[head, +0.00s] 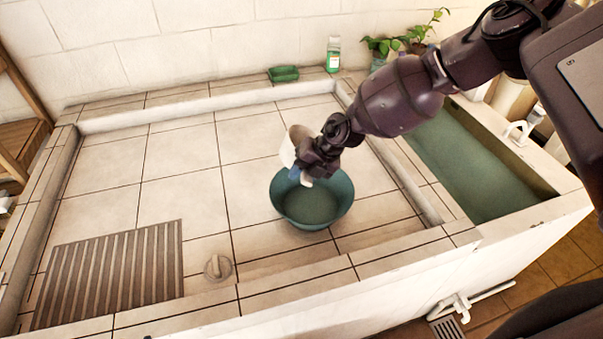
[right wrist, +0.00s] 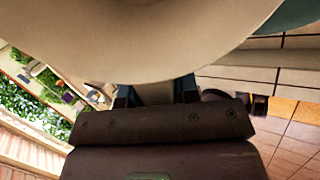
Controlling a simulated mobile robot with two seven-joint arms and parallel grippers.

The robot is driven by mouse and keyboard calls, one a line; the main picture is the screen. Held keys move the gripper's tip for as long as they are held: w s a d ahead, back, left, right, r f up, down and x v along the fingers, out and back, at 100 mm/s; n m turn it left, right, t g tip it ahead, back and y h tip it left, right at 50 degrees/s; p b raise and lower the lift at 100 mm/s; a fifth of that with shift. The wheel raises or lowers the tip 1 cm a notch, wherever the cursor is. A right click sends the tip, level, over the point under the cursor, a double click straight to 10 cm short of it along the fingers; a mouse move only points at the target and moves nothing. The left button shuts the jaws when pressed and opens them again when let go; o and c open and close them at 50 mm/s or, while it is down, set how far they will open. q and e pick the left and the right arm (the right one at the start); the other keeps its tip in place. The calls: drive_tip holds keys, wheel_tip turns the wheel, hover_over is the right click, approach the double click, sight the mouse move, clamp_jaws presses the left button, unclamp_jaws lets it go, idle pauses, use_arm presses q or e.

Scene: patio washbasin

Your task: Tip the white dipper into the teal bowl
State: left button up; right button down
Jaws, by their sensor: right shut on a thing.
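The teal bowl (head: 338,212) stands upright on the tiled basin floor, right of the middle in the head view. The white dipper (head: 287,152) is held over the bowl's far left rim, partly hidden by my right gripper (head: 306,178). That gripper is shut on the dipper. In the right wrist view the dipper's pale body (right wrist: 140,40) fills the top, with its handle between the fingers (right wrist: 156,94). The dipper looks tilted. Whether anything is in it cannot be seen. A sliver of the teal bowl (right wrist: 300,14) shows at the top right there. My left gripper is not in view.
A slatted mat (head: 110,275) and a round stopper (head: 217,267) lie left of the bowl. A raised tiled rim (head: 300,279) borders the basin. A green dish (head: 283,74) and bottle (head: 333,54) stand at the back. A water-filled trough (head: 465,160) is to the right.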

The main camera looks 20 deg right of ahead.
drive_tip(key=shift+a+r+g+h, duration=0.25)
drive_tip(key=shift+r+h, duration=0.35)
drive_tip(key=shift+h, duration=0.3)
drive_tip(key=h, duration=0.1)
drive_tip(key=r+h, duration=0.1)
drive_tip(key=shift+d+g+h, duration=0.15)
drive_tip(key=shift+g+h, duration=0.15)
drive_tip(key=shift+g, duration=0.05)
drive_tip(key=shift+r+h, duration=0.3)
drive_tip(key=shift+h, duration=0.3)
drive_tip(key=shift+d+r+h, duration=0.1)
drive_tip(key=shift+r+h, duration=0.05)
drive_tip(key=shift+h, duration=0.25)
